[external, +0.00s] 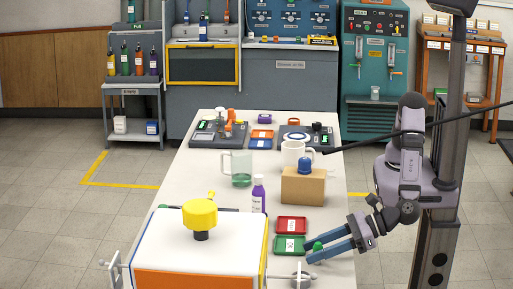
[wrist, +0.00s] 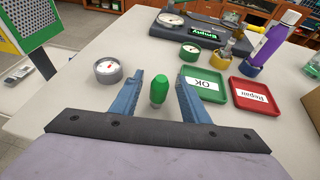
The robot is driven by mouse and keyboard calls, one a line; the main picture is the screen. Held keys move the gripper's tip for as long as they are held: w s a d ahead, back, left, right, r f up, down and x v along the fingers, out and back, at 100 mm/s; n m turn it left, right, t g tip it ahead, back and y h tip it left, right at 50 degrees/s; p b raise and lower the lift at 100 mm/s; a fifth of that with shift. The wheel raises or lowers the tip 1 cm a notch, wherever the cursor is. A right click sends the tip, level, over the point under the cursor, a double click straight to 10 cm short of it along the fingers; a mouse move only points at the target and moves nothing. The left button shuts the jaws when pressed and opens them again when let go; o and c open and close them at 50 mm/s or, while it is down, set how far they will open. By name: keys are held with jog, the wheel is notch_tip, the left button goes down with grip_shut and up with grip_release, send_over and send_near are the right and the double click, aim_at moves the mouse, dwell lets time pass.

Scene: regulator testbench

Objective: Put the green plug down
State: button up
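The green plug (wrist: 158,90) stands between the two blue fingers of my gripper (wrist: 160,92) in the wrist view, with a visible gap on each side. My gripper is open around it. In the external view the green plug (external: 318,246) shows between the fingers of my gripper (external: 312,250), low over the front right of the table. The green tray marked OK (wrist: 204,86) is just right of the right finger. The red tray marked Repair (wrist: 252,95) is beside it, further right. Whether the plug's base touches the table is hard to tell.
A round gauge (wrist: 107,70) sits on the table left of the fingers. A dark device (wrist: 190,32) and a purple bottle (wrist: 272,42) stand beyond the trays. In the external view a cardboard box (external: 303,187) and a large white-and-orange unit (external: 195,245) stand nearby.

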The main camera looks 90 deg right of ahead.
aim_at(318, 244)
grip_shut()
jog(key=shift+r, duration=0.1)
notch_tip(318, 244, up, 10)
jog(key=shift+f+b, duration=0.1)
jog(key=shift+b, duration=0.5)
